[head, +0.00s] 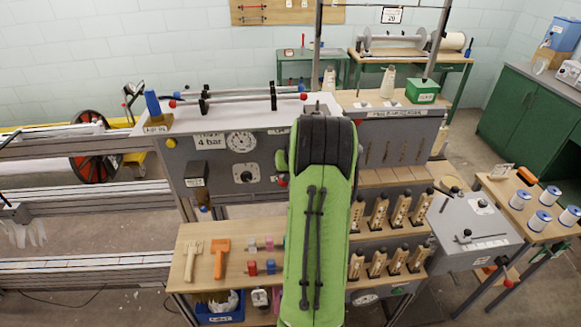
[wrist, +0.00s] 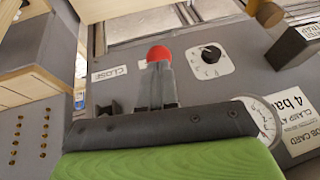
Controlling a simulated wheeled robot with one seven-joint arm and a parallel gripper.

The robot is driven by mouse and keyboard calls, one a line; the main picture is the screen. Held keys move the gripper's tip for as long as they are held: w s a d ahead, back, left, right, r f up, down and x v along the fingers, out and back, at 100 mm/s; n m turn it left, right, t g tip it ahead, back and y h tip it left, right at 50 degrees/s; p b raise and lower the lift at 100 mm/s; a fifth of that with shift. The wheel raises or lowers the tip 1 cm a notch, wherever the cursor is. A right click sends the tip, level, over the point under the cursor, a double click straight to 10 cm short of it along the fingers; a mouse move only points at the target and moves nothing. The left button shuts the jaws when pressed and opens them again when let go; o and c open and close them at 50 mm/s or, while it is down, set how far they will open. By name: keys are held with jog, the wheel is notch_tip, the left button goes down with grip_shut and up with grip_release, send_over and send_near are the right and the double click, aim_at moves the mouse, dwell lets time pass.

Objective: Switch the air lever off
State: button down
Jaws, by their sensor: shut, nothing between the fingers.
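A red ball knob (wrist: 160,53) is at the tips of my gripper (wrist: 157,70) in the wrist view, against the grey panel. It looks like the end of the air lever; its stem is hidden, and I cannot tell whether the fingers touch it. The fingers are together with nothing between them. In the head view a red knob (head: 282,181) shows at the left edge of my green arm, right of the round dial. My gripper is hidden behind the arm there.
A black selector dial (wrist: 209,54), a label plate (wrist: 110,73) and a pressure gauge (wrist: 264,117) are close by on the panel. A black block (wrist: 290,46) juts out at the right. Below, a wooden shelf (head: 205,285) holds a mallet and several small parts.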

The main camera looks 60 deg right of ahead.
aim_at(286, 184)
jog(key=shift+w+f, duration=0.1)
jog(key=shift+f, duration=0.1)
notch_tip(286, 184, down, 4)
jog(key=t+h+b, duration=0.2)
jog(key=b, duration=0.9)
jog(key=shift+r+b, duration=0.15)
jog(key=shift+b, duration=0.25)
jog(key=shift+h+b, duration=0.3)
jog(key=shift+b, duration=0.5)
jog(key=shift+a, duration=0.1)
jog(key=shift+r, duration=0.15)
